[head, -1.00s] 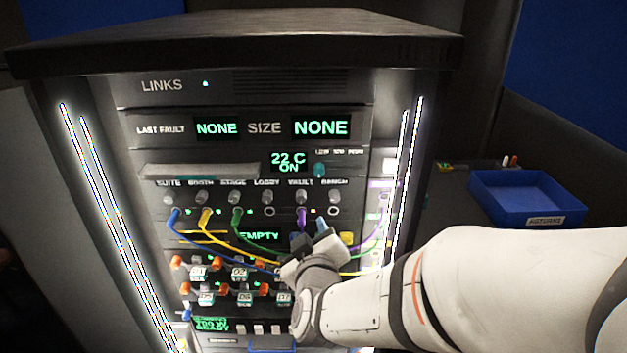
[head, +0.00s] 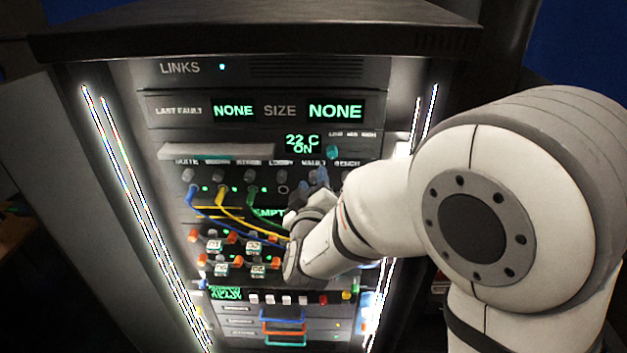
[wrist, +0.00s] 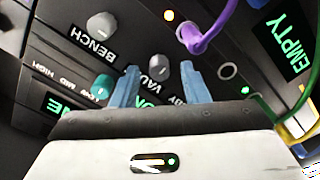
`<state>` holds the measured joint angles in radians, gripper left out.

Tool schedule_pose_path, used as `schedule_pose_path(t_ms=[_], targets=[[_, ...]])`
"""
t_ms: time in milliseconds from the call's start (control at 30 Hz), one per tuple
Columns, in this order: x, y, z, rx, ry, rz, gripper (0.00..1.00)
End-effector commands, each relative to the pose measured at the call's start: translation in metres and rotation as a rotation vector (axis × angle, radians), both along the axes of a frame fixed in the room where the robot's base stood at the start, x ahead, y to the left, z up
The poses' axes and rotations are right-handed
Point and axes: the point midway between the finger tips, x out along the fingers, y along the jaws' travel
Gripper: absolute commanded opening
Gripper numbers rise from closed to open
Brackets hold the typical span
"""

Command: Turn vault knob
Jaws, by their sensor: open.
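The vault knob (wrist: 160,70) is a small grey knob in the wrist view, above the partly covered VAULT label. My gripper (wrist: 161,72) is open, with one blue finger on each side of this knob. I cannot tell whether either finger touches it. In the head view my gripper (head: 316,183) is at the knob row just below the VAULT label and hides the vault knob.
The bench knob (wrist: 102,25) and a teal knob (wrist: 102,87) stand near the fingers. A purple cable (wrist: 207,28) is plugged in beside the vault knob. Yellow (head: 229,211) and blue (head: 205,212) cables hang across the panel left of my gripper.

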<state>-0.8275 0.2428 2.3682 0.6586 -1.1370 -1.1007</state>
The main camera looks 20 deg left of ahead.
Motion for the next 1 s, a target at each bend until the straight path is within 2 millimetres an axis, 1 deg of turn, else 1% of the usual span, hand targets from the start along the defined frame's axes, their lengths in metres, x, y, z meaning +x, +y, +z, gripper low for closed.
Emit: schedule_pose_path(t_ms=[167, 200, 600, 700, 1000], targets=[[0.0004, -0.0002, -0.0003, 0.000, 0.000, 0.000, 0.41], [0.0003, -0.0003, -0.0002, 0.000, 0.001, -0.001, 0.39], [0.0004, -0.0008, -0.0003, 0.000, 0.000, -0.001, 0.07], [0.0003, -0.0009, -0.0004, 0.000, 0.001, -0.001, 0.00], [0.0005, -0.0011, -0.0022, 0.029, 0.008, -0.002, 0.00]])
